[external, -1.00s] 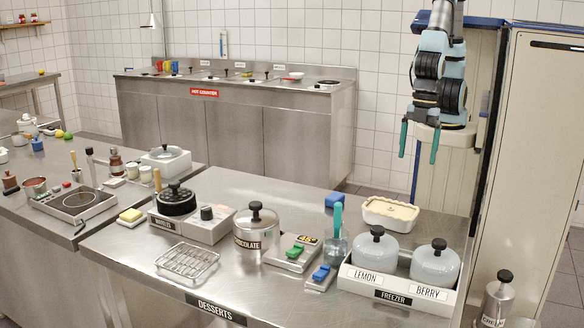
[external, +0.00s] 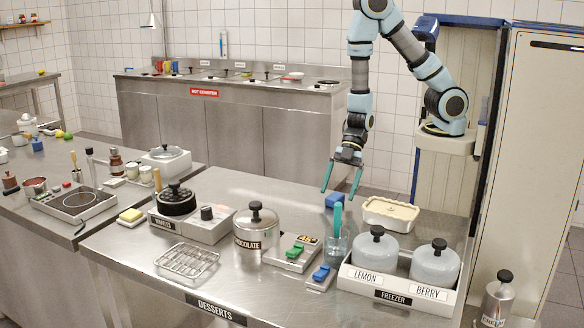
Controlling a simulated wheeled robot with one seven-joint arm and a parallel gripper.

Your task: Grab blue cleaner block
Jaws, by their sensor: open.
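The blue block (external: 334,201) lies on the steel counter, behind a clear cup (external: 338,246) with a teal utensil in it. The utensil hides part of the block from this view. My gripper (external: 341,192) is open and empty, pointing down, with its two teal fingers apart. The fingertips appear just above or around the block in the picture; I cannot tell the exact depth or whether they touch it.
A cream tub (external: 390,215) stands right of the block. Lemon and berry pots sit in the freezer tray (external: 393,291) in front. A chocolate pot (external: 257,228) and switch boxes (external: 292,254) stand left. The counter's back left is clear.

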